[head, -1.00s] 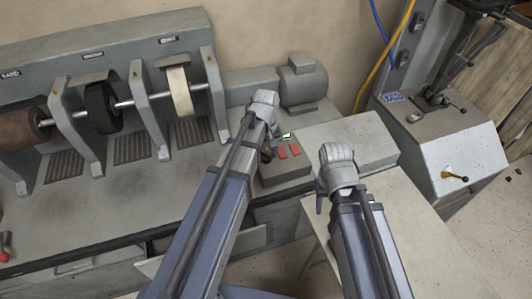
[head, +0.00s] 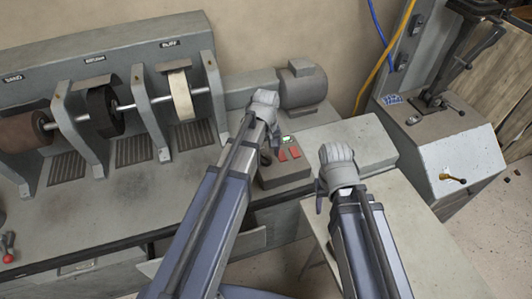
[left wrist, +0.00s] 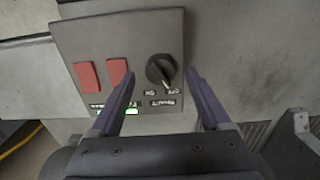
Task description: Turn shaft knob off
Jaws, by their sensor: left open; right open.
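In the left wrist view a grey control panel (left wrist: 65,45) carries a round black knob (left wrist: 159,69) with a light pointer line. The line points down and slightly right, toward the OFF label (left wrist: 173,92); the ON label (left wrist: 150,93) is left of it. A SHAFT label (left wrist: 163,103) sits below. My left gripper (left wrist: 161,73) is open, its fingertips on either side of the knob; I cannot tell whether they touch it.
Two red switches (left wrist: 88,75) and a small lit green indicator (left wrist: 132,111) are beside the knob. A motor housing (head: 303,88) stands behind the panel. Sanding and buffing wheels (head: 181,95) are to the left. A grey cabinet with levers (head: 450,150) stands at the right.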

